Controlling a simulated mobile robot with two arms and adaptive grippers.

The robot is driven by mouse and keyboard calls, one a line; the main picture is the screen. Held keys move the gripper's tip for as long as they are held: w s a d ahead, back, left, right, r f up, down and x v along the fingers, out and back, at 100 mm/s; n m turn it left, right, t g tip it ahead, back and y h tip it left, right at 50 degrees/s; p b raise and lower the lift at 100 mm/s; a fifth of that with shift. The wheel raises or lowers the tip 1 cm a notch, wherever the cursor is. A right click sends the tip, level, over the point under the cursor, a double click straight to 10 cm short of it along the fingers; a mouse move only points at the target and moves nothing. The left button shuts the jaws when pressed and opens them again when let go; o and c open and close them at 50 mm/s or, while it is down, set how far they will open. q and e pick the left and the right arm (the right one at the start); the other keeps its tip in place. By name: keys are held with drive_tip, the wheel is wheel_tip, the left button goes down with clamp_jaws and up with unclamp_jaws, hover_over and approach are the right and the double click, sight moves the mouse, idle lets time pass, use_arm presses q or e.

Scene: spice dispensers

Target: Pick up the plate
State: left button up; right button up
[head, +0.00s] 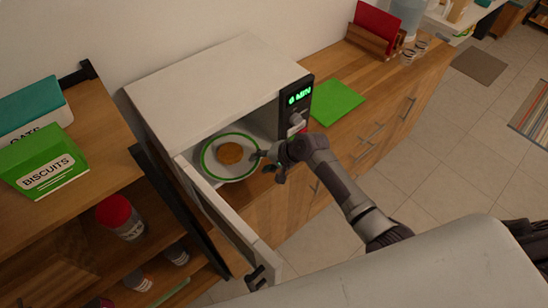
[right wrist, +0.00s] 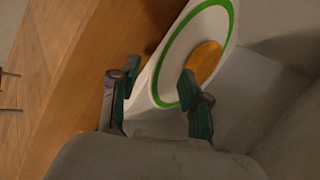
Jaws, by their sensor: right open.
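The plate (head: 212,167) is white with a green ring and lies inside the open microwave (head: 215,88). A round brown food item (head: 230,153) sits on it. My right gripper (head: 264,165) is at the plate's right edge, in front of the microwave opening. In the right wrist view the open fingers (right wrist: 157,100) reach toward the near rim of the plate (right wrist: 172,62); the rim shows between them. I cannot tell whether they touch it.
The microwave door (head: 225,220) stands open toward the front left. A green board (head: 338,102) lies on the wooden counter to the right. A shelf with a green biscuits box (head: 42,160) and jars (head: 120,218) stands at left.

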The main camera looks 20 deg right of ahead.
drive_tip(key=v, duration=1)
drive_tip(key=shift+f, duration=0.1)
